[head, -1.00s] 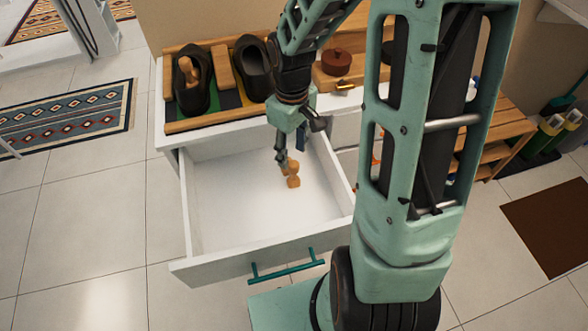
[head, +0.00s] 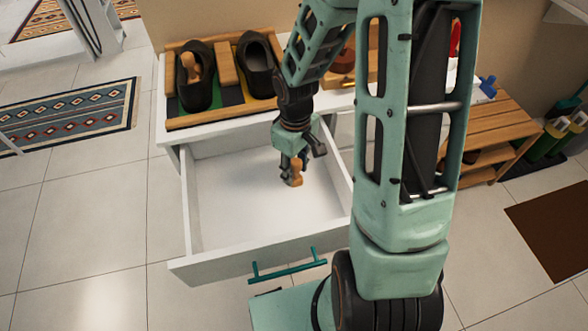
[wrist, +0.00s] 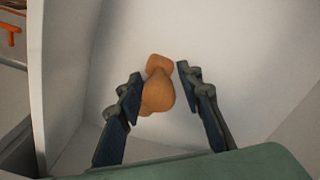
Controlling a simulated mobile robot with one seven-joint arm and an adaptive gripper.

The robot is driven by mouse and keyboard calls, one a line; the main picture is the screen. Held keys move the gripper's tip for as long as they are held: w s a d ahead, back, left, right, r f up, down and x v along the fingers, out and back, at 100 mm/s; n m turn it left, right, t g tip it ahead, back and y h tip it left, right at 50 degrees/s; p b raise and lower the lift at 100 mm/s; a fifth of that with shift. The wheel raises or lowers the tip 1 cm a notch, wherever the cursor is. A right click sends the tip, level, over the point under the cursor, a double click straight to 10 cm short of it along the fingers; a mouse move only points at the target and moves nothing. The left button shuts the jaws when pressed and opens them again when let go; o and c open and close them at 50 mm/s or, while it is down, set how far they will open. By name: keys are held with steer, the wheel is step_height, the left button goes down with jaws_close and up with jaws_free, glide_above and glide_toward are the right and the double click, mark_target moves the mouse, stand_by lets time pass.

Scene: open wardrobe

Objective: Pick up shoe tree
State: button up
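A wooden shoe tree (head: 296,174) is in the open white drawer (head: 225,215). In the wrist view the orange-brown shoe tree (wrist: 158,95) shows a round body and a smaller knob at its far end. My gripper (wrist: 160,78) is open, with its dark fingers on either side of the shoe tree. The left finger overlaps its edge in the picture; a gap shows on the right. I cannot tell whether they touch. In the head view my gripper (head: 297,158) points down into the drawer and partly hides the shoe tree.
Dark shoes (head: 258,72) stand in a wooden tray (head: 205,118) on the cabinet top; the left one holds another wooden piece (head: 190,66). The drawer walls surround my gripper. A slatted wooden bench (head: 497,118) stands at right. The drawer floor is otherwise clear where visible.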

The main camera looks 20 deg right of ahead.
steer(key=c, duration=0.7)
steer(key=shift+r, duration=0.1)
